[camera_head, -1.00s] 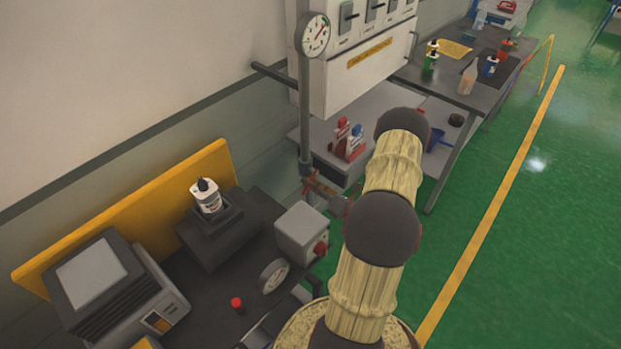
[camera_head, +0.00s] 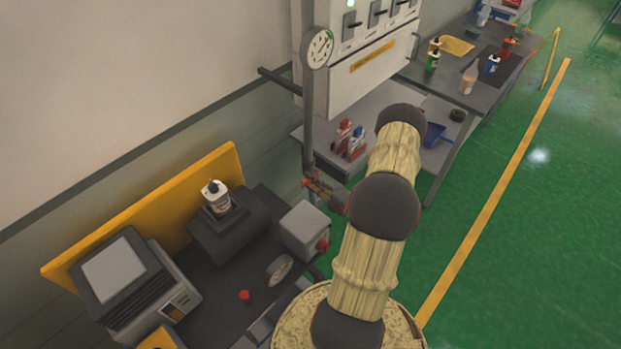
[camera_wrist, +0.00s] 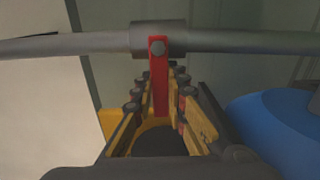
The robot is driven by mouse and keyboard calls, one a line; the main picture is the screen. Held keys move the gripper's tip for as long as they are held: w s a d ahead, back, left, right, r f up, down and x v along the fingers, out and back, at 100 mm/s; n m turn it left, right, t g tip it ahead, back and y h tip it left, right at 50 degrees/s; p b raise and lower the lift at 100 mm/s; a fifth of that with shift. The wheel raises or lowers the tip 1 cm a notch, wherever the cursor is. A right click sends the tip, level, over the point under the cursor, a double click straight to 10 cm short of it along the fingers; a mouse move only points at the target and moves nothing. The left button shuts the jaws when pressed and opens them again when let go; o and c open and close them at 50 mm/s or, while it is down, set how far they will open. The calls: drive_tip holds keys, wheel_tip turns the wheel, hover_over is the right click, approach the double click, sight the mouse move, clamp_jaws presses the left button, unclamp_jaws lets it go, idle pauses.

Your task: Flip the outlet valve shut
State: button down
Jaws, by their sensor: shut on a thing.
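The outlet valve sits on a grey pipe (camera_wrist: 250,41) that runs across the wrist view. Its valve body (camera_wrist: 158,38) is a grey collar with a bolt, and a red lever (camera_wrist: 159,75) extends from it toward my gripper. My gripper (camera_wrist: 160,88) has yellow fingers with dark pads on either side of the lever, shut on it. In the head view my gripper (camera_head: 322,190) is at the lower part of the upright pipe (camera_head: 308,120), where small red parts show. The grip itself is too small to make out there.
A round gauge (camera_head: 317,47) tops the upright pipe beside a white switch panel (camera_head: 370,65). A grey box with a red knob (camera_head: 305,228) stands close below my gripper. A blue rounded object (camera_wrist: 275,125) is at the right of the wrist view. Green floor (camera_head: 540,240) is open to the right.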

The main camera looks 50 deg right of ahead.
drive_tip(key=shift+r, duration=0.1)
idle(0.4)
drive_tip(key=c, duration=1.8)
unclamp_jaws()
drive_tip(key=shift+o, duration=0.2)
drive_tip(key=shift+s, duration=0.1)
drive_tip(key=s+a, duration=0.1)
drive_tip(key=s, duration=1)
drive_tip(key=shift+s+a, duration=0.15)
drive_tip(key=shift+s, duration=0.2)
